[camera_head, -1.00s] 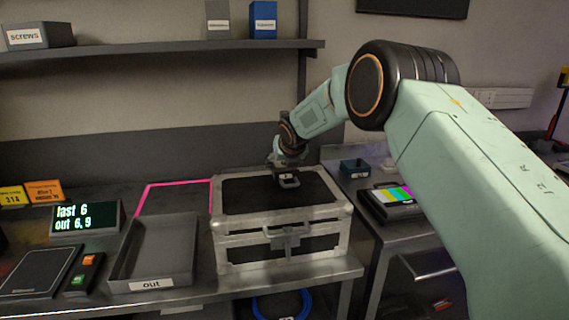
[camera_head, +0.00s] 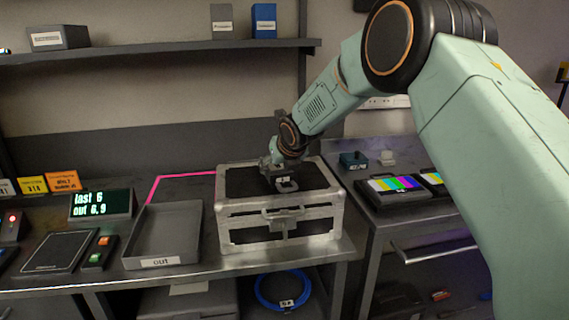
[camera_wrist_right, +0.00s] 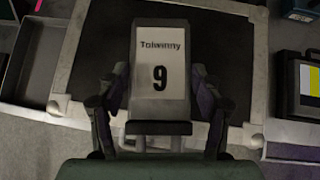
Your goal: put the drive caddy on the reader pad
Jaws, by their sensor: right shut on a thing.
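My left gripper is not in view.
Between slab and case are a small box with orange and green buttons (camera_head: 99,252) and an empty grey tray (camera_head: 164,236) labelled out. A display (camera_head: 101,205) reads "last 6, out 6,9". Several test-pattern devices (camera_head: 398,190) are on the right bench. A shelf (camera_head: 160,49) runs above.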

